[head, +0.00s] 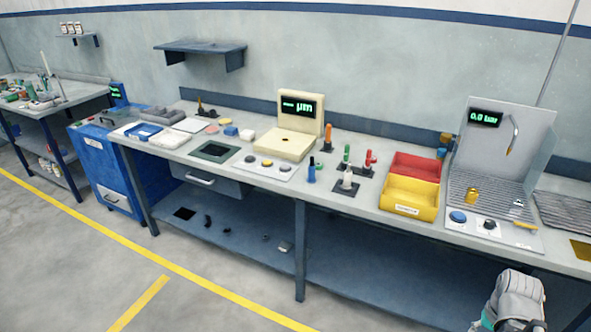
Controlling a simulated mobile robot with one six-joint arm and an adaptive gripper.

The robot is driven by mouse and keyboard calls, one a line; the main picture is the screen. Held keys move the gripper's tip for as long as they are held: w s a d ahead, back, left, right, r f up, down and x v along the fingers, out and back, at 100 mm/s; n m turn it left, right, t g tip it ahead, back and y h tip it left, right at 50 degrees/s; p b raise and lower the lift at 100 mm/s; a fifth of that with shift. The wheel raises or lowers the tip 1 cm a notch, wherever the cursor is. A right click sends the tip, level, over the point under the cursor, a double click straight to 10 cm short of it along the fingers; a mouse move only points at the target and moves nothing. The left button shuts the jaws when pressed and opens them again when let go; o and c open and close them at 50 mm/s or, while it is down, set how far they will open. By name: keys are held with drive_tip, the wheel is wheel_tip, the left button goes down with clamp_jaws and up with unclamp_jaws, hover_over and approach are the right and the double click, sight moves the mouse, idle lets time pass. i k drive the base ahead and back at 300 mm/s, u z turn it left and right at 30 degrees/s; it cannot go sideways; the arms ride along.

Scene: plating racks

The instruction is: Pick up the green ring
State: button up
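I cannot make out a green ring for certain. A small green piece (346,153) stands upright toward the back of the bench, right of the cream gauge. It is too small to tell whether it is a ring. Beside it are a red fitting (370,158), a white piece (348,178) on a dark square base, an orange-topped piece (328,134) and a blue cylinder (311,174). Part of my arm shows at the bottom right, apart from the bench-top items. No fingertips of my gripper can be seen.
The long bench (280,188) holds a cream gauge (284,144), a red bin (416,166), a yellow bin (409,198) and a grey air station (500,150). A blue cabinet (105,170) stands left. The floor before the bench is clear.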

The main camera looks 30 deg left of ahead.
sight(319, 165)
drive_tip(key=u, duration=0.45)
drive_tip(key=i, duration=1)
drive_tip(key=z, duration=0.05)
